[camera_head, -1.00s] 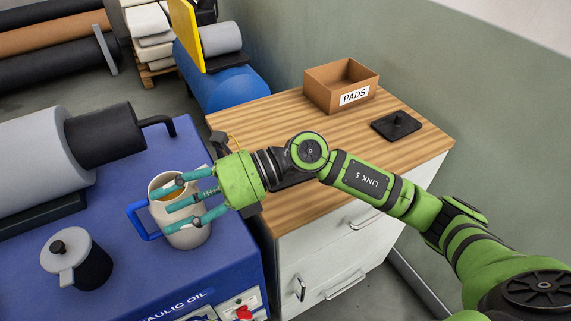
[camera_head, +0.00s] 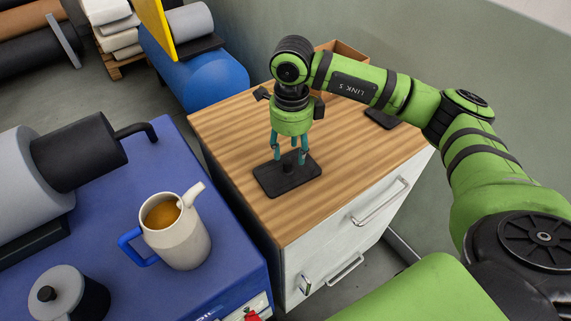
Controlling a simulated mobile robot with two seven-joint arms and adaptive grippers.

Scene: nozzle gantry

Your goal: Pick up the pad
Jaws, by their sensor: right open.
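A flat black pad (camera_head: 268,184) with a short upright knob lies on the wooden top of the cabinet, near its left front part. My right gripper (camera_head: 289,156) points straight down over this pad, with its teal fingers open around the knob. I cannot tell whether the fingertips touch the pad. A second black pad (camera_head: 380,119) lies farther back on the right, partly hidden by my right arm. My left gripper is not in view.
A cardboard box (camera_head: 345,49) stands behind my right arm, mostly hidden. A cream jug (camera_head: 188,243) of amber liquid and a lidded pot (camera_head: 62,292) stand on the blue bench (camera_head: 115,210) at left. The wooden top (camera_head: 345,165) is clear right of the near pad.

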